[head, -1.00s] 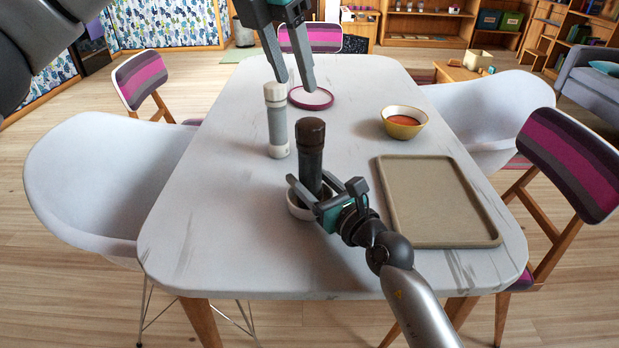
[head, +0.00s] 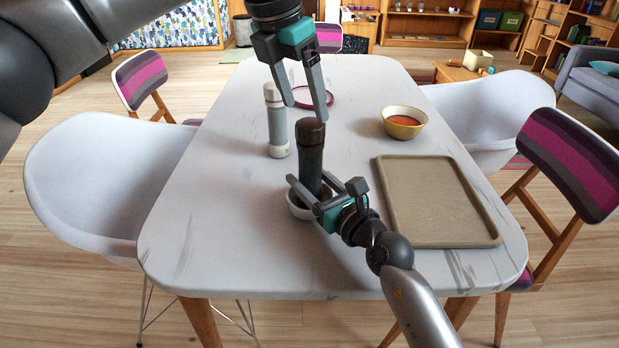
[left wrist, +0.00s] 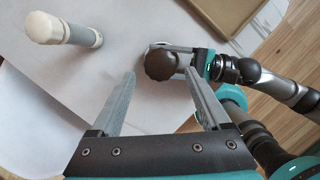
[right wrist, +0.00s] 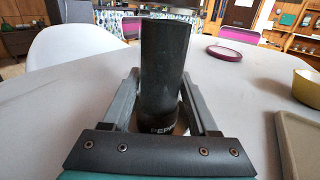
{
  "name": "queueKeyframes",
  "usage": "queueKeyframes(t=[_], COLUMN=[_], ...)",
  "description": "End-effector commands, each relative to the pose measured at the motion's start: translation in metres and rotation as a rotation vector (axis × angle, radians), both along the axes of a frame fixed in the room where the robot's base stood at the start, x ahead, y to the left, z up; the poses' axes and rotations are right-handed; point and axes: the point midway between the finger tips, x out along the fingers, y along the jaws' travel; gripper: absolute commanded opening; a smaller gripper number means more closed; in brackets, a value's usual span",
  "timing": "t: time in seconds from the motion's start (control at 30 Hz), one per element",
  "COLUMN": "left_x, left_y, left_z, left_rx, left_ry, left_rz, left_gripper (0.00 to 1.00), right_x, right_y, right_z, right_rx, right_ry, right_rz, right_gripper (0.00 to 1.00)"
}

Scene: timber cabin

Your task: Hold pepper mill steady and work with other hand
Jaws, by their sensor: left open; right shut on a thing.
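The dark pepper mill (head: 310,160) stands upright in or over a small white bowl (head: 297,208) on the table. Its brown knob (left wrist: 160,64) shows in the left wrist view, and its body with partly hidden lettering (right wrist: 163,75) in the right wrist view. My right gripper (head: 312,193) is shut around its lower body. My left gripper (head: 306,112) is open and empty, with its fingers pointing down close above the knob. A grey and white mill (head: 277,122) stands upright to the left, apart from both grippers.
A beige tray (head: 436,238) lies at the right of the table (head: 220,230). A yellow bowl (head: 403,128) with orange-red contents stands behind it. A pink-rimmed plate (head: 328,99) lies behind the mills. The front left tabletop is clear.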

Motion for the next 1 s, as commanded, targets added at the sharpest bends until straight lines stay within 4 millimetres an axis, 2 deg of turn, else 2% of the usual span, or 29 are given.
queueKeyframes(t=[0.1,0.3,0.7,1.0], left_x=[0.003,0.007,0.008,0.008], left_y=[-0.004,-0.008,-0.009,-0.009], left_z=[-0.017,-0.033,-0.039,-0.038], left_rx=[0.001,0.000,0.001,0.000], left_ry=[0.002,0.000,-0.001,0.000], left_rz=[-0.001,-0.001,-0.001,-0.001], left_gripper=[0.80,0.80,0.80,0.47], right_x=[0.000,0.000,0.000,0.000], right_y=[0.000,0.000,0.000,0.000], right_z=[0.000,0.000,0.000,-0.001], right_rx=[-0.001,-0.001,-0.001,-0.001], right_ry=[0.001,0.001,0.001,0.001], right_rz=[0.000,0.000,0.000,0.000], right_gripper=[0.00,0.00,0.00,0.00])
